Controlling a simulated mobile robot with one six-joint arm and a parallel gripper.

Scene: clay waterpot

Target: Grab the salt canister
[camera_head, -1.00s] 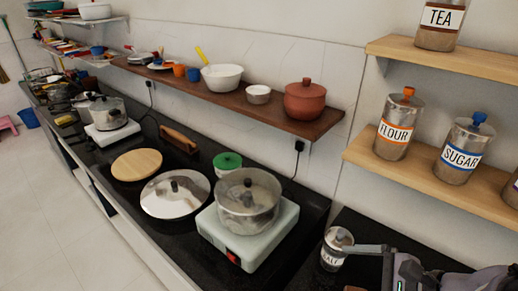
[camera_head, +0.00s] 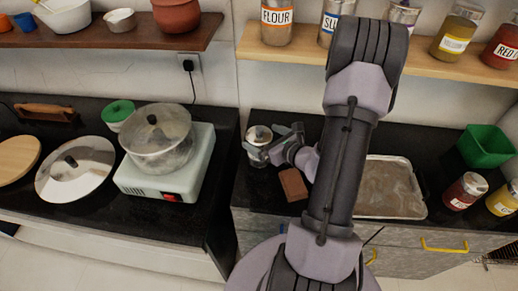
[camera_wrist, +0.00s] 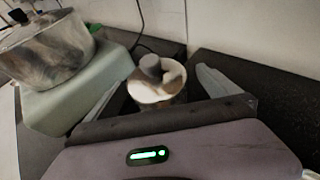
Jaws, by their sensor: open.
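The salt canister (camera_head: 258,135) is a small clear jar with a silvery lid and grey knob, standing upright on the dark counter right of the stove. My gripper (camera_head: 265,142) is at the canister, coming from the right. In the wrist view the canister (camera_wrist: 157,95) stands between the spread fingers of my gripper (camera_wrist: 167,86). The fingers are open around it; I cannot tell whether either touches it. The canister's lower part is hidden behind my gripper, and its label does not show now.
A grey pot (camera_head: 158,143) sits on a pale green stove (camera_head: 185,175) to the left. A brown block (camera_head: 292,184) lies near my gripper. A metal tray (camera_head: 395,213) and a green bin (camera_head: 486,146) are to the right. A shelf of labelled jars (camera_head: 276,22) hangs above.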

